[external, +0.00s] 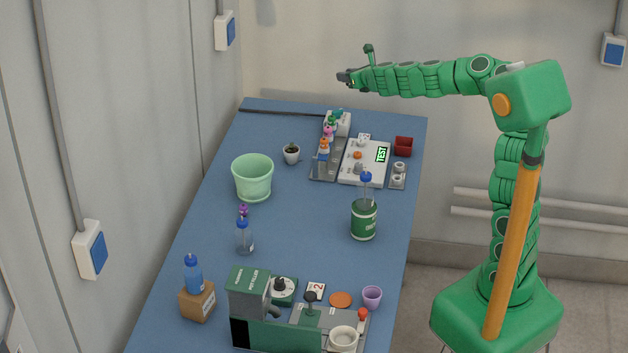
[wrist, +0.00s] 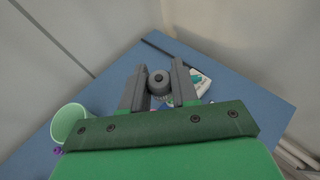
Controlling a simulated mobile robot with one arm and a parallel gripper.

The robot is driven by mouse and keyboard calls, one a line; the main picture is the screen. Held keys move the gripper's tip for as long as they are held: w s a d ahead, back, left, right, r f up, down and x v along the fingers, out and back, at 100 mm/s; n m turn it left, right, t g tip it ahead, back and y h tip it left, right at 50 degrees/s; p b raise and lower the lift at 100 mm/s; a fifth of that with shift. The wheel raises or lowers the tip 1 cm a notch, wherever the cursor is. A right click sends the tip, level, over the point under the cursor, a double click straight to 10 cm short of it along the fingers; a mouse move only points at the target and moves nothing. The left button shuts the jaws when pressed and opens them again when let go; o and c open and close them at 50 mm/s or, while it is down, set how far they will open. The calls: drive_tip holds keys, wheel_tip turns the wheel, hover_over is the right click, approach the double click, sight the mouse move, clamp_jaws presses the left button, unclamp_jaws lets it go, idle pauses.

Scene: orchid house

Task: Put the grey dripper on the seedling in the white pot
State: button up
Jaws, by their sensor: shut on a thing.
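My gripper (external: 345,77) is raised high above the far end of the blue table, to the upper right of the white pot. In the wrist view, my gripper (wrist: 158,80) is shut on the grey dripper (wrist: 157,82), a small ribbed grey piece with a round top. The dripper is too small to make out clearly in the external view. I cannot make out the white pot in the wrist view.
A green can (external: 363,222) and a potting machine (external: 249,305) stand nearer. A dark rod (external: 280,112) lies at the back.

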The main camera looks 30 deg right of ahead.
drive_tip(key=a+m+h, duration=0.3)
drive_tip(key=a+h, duration=0.1)
drive_tip(key=a, duration=0.2)
drive_tip(key=shift+w+m+g, duration=0.3)
drive_tip(key=shift+w, duration=0.15)
drive_tip(key=shift+s+a+f+m+g+h, duration=0.15)
drive_tip(key=shift+s+a+m+h, duration=0.2)
drive_tip(key=shift+a+m+h, duration=0.25)
drive_tip(key=shift+s+a+f+m+g+h, duration=0.15)
drive_tip(key=shift+s+a+m+h, duration=0.2)
drive_tip(key=shift+a+h, duration=0.35)
clamp_jaws()
drive_tip(key=m+g+h, duration=0.1)
drive_tip(key=m+h, duration=0.1)
drive_tip(key=m, duration=0.1)
hover_over(294, 153)
drive_tip(key=shift+n, duration=0.25)
drive_tip(key=shift+s+a+f, duration=0.1)
drive_tip(key=shift+s+f, duration=0.05)
drive_tip(key=shift+f, duration=10.15)
drive_tip(key=shift+f, duration=0.1)
